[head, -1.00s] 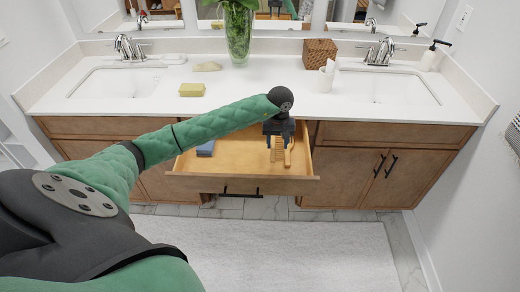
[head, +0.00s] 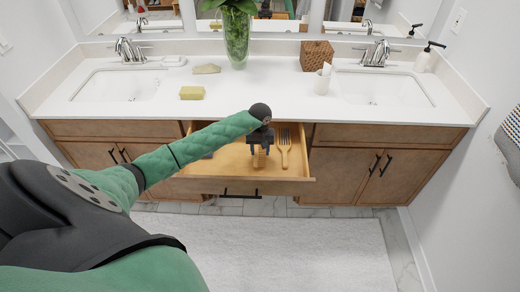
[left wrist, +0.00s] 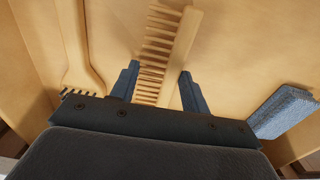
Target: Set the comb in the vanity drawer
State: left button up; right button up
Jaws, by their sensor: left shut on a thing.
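The vanity drawer (head: 222,185) is pulled open below the counter. My left gripper (head: 260,147) reaches down into it and is shut on the comb (head: 260,159), a pale wooden comb with a row of teeth. In the left wrist view the comb (left wrist: 178,50) stands between the two blue-grey fingers of the gripper (left wrist: 158,88). I cannot tell whether the comb touches the drawer floor. My right gripper is not in view.
A wooden fork-shaped brush (head: 284,150) lies in the drawer, right of the comb. A blue block-like item (left wrist: 283,112) lies on the other side, mostly hidden by my arm in the head view. Sinks, a yellow sponge (head: 192,93), vase and woven box occupy the counter.

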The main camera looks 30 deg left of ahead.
pick_arm(q)
jog(key=shift+f, duration=0.45)
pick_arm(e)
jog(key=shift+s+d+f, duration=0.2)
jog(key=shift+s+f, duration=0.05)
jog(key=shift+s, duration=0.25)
pick_arm(q)
jog(key=shift+f, duration=0.1)
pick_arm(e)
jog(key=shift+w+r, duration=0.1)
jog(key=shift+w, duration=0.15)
pick_arm(q)
jog(key=o, duration=0.9)
jog(key=shift+o, duration=0.2)
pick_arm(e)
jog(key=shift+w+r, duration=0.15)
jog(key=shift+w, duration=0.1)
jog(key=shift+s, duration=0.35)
